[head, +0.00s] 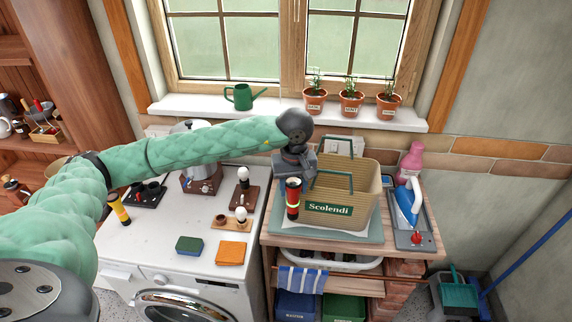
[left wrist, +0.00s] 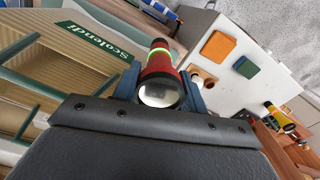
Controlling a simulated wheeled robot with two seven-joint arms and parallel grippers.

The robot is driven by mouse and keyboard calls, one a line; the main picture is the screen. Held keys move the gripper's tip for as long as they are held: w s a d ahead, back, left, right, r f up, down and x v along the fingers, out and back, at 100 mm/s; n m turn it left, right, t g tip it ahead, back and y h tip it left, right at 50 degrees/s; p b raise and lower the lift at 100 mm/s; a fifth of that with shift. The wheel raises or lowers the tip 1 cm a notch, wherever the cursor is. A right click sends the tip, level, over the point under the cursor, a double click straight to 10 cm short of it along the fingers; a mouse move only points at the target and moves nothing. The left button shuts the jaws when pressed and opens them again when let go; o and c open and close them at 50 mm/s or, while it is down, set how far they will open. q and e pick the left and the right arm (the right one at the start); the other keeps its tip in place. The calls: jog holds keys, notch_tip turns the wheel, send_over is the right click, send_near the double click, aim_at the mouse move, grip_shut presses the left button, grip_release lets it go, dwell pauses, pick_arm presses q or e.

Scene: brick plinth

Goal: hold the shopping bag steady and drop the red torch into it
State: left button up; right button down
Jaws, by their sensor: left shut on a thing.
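The red torch (head: 293,200) hangs upright in my left gripper (head: 294,178), beside the left front corner of the shopping bag. In the left wrist view the torch (left wrist: 159,70) sits between the blue fingers, its lens end towards the camera. The tan shopping bag (head: 364,184) stands upright on the brick plinth, with green handles and a green "Scolendi" label. The bag (left wrist: 60,72) also shows at the left of the left wrist view. The torch is outside the bag. My right gripper is in neither view.
A blue iron (head: 407,202) and a pink bottle (head: 411,160) stand right of the bag. The white washing machine (head: 165,245) carries a yellow torch (head: 119,209), bulbs, a green sponge (head: 189,245) and an orange cloth (head: 231,253). Potted herbs (head: 351,103) line the sill behind.

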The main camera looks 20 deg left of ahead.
pick_arm(q)
jog(key=s+d+f+m, duration=0.2)
jog(key=d+f+m, duration=0.2)
jog(key=f+m, duration=0.2)
notch_tip(320, 180, down, 3)
jog(key=shift+d+r+m, duration=0.15)
jog(key=shift+d+m, duration=0.15)
jog(key=shift+m, duration=0.1)
jog(key=shift+a, duration=0.1)
